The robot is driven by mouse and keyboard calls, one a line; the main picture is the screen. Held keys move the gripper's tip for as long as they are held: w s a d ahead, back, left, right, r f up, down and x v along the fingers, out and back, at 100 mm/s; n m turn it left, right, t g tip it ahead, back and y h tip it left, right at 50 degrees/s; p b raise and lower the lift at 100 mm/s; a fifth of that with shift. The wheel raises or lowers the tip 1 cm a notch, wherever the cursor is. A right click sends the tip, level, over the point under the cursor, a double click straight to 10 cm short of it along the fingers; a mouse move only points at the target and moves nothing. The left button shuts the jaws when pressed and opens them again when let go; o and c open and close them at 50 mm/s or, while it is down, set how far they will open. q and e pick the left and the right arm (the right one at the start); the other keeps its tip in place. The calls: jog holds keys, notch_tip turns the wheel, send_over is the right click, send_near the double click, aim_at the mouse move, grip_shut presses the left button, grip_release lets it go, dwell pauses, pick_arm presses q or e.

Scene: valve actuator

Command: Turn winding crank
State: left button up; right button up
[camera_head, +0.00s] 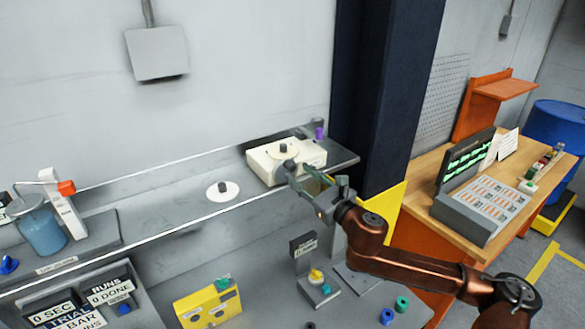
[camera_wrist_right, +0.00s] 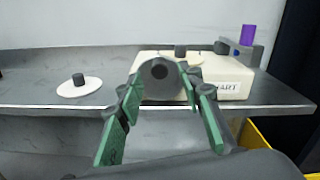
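A cream box (camera_head: 307,153) with a dark knob on a round disc on top sits on the grey wall shelf. In the right wrist view the box (camera_wrist_right: 225,90) has partly hidden dark lettering on its front. A grey round part with a dark centre (camera_wrist_right: 159,71) shows in front of the box, between the finger tips. It may be the crank; I cannot tell whether the fingers touch it. My right gripper (camera_head: 317,177) is open just in front of the box, its green-padded fingers (camera_wrist_right: 160,98) apart. My left gripper is not in view.
A white disc with a dark knob (camera_head: 223,191) lies left of the box. A purple piece (camera_head: 319,133) stands behind it. A dark blue column (camera_head: 385,95) rises at right. Below are a yellow box (camera_head: 207,305) and a small stand (camera_head: 318,288).

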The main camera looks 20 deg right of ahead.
aim_at(293, 169)
jog(key=w, duration=0.3)
jog(key=shift+w+a, duration=0.3)
jog(key=shift+w, duration=0.1)
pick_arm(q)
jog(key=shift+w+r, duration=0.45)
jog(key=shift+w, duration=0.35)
pick_arm(e)
jog(key=shift+w+f, duration=0.1)
jog(key=shift+w, duration=0.2)
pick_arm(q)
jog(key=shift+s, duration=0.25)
pick_arm(e)
grip_shut()
